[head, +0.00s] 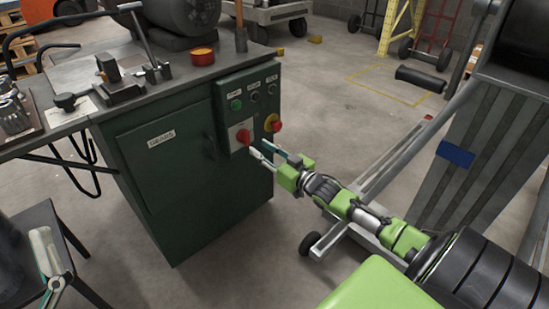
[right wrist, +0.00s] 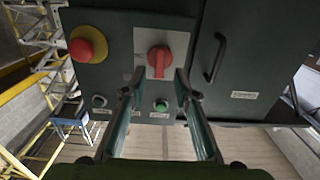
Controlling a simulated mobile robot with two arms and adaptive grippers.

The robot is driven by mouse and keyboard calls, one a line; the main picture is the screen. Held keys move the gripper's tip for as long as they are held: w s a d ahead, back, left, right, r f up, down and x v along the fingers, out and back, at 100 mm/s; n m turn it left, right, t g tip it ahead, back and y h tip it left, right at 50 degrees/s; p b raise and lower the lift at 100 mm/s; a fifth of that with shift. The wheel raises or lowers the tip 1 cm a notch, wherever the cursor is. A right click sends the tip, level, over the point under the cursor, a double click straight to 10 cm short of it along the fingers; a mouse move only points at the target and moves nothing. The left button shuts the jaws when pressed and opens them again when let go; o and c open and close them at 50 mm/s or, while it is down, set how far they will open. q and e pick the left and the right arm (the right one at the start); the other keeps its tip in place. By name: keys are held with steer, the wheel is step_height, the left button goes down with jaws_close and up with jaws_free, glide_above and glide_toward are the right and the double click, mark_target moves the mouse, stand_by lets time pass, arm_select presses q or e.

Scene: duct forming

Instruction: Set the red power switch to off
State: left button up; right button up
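The red power switch (head: 243,136) is a rotary knob on a pale plate on the green cabinet's control panel. In the right wrist view the switch (right wrist: 159,61) shows with its grip bar upright in the picture. My right gripper (head: 262,150) is in front of the panel, close to the switch. In the right wrist view my right gripper (right wrist: 157,92) is open and empty, its fingertips spread to either side just below the knob in the picture. No contact with the switch is visible. My left gripper (head: 48,262) shows partly at the lower left, away from the cabinet.
A red emergency button (head: 273,123) on a yellow base sits beside the switch. A green button (head: 236,104) is above. The cabinet (head: 165,180) has a door handle (right wrist: 216,58). A workbench (head: 75,75) with tools is left. A wheeled cart frame (head: 345,235) stands beneath my right arm.

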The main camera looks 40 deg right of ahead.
steer(key=shift+s+d, duration=0.2)
steer(key=shift+s, duration=2.65)
